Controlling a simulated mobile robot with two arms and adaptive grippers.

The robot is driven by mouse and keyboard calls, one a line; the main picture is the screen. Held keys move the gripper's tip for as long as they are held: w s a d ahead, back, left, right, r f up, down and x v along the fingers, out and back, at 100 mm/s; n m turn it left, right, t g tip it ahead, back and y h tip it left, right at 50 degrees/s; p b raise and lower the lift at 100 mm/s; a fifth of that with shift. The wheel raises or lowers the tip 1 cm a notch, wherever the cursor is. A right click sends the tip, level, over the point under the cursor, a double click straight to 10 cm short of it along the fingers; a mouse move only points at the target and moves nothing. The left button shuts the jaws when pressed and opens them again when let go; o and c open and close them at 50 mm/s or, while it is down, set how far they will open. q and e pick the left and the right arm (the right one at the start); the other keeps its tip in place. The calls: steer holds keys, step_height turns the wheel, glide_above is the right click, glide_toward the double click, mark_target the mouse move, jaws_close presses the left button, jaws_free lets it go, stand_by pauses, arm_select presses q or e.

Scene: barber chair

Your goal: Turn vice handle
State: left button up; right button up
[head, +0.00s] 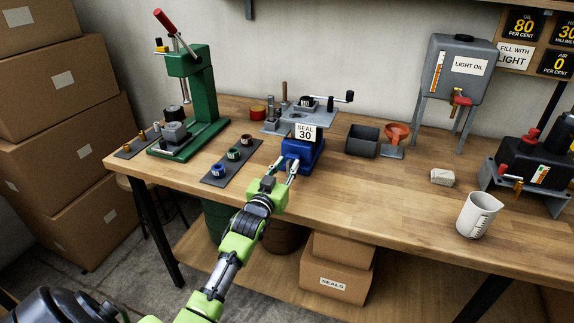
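The blue vice (304,153) stands near the front edge of the wooden bench, with a "SEAL 30" card (306,133) above it. My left gripper (287,166) reaches up from below to the vice's front left side. Its two fingers are spread apart, with their tips close to the vice's front end. The vice handle is too small and too covered by the fingers to make out, and I cannot tell whether the fingers touch it. My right gripper is not in view.
A green press (196,95) stands at the left, with a dark strip of rings (232,161) before it. Behind the vice is a grey fixture plate (322,121). To the right are a dark bin (362,141), an orange funnel (397,133), an oil tank (462,65) and a white jug (478,214).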

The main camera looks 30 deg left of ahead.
arm_select(q)
steer(key=shift+w, duration=0.3)
jaws_close()
